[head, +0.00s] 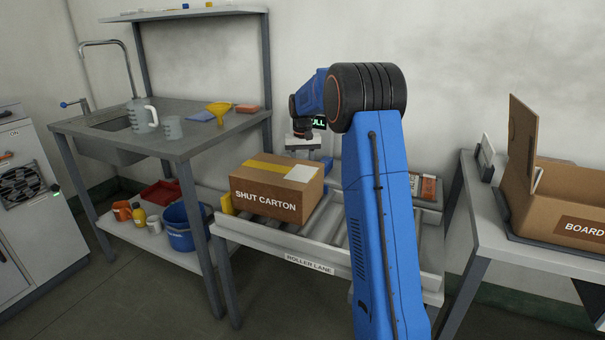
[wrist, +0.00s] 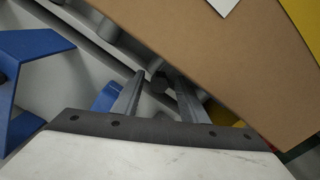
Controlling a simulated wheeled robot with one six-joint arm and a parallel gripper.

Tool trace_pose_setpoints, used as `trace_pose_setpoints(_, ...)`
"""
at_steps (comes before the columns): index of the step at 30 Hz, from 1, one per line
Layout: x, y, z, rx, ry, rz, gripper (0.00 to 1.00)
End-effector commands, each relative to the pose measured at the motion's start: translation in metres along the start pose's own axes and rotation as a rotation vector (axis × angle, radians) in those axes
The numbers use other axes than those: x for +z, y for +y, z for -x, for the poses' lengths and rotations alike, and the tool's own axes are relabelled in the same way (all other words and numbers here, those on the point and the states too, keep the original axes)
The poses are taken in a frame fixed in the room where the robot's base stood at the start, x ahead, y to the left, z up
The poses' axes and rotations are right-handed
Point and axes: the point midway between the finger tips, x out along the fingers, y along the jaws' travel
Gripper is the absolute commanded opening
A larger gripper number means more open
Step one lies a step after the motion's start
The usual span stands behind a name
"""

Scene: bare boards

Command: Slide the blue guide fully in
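A shut brown carton (head: 277,188) sits on the roller lane (head: 310,263); its top also fills the upper right of the wrist view (wrist: 225,60). A blue angled piece (wrist: 35,52), which looks like the blue guide, is at the left of the wrist view. A smaller blue part (wrist: 105,97) shows behind my left finger; I cannot tell if the two are joined.
A sink bench (head: 190,140) with jugs and a funnel is at the left. A bench with an open carton (head: 570,185) is at the right. Bare rollers (head: 330,222) show right of the carton.

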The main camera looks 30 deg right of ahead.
Motion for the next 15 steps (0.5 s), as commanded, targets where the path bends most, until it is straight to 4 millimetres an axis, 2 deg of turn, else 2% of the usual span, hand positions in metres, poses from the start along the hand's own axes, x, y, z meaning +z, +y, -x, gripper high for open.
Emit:
trace_pose_setpoints(5, -0.001, 0.0, 0.027, -0.001, 0.005, 0.0, 0.39)
trace_pose_setpoints(15, -0.001, 0.0, 0.096, -0.001, 0.005, 0.0, 0.39)
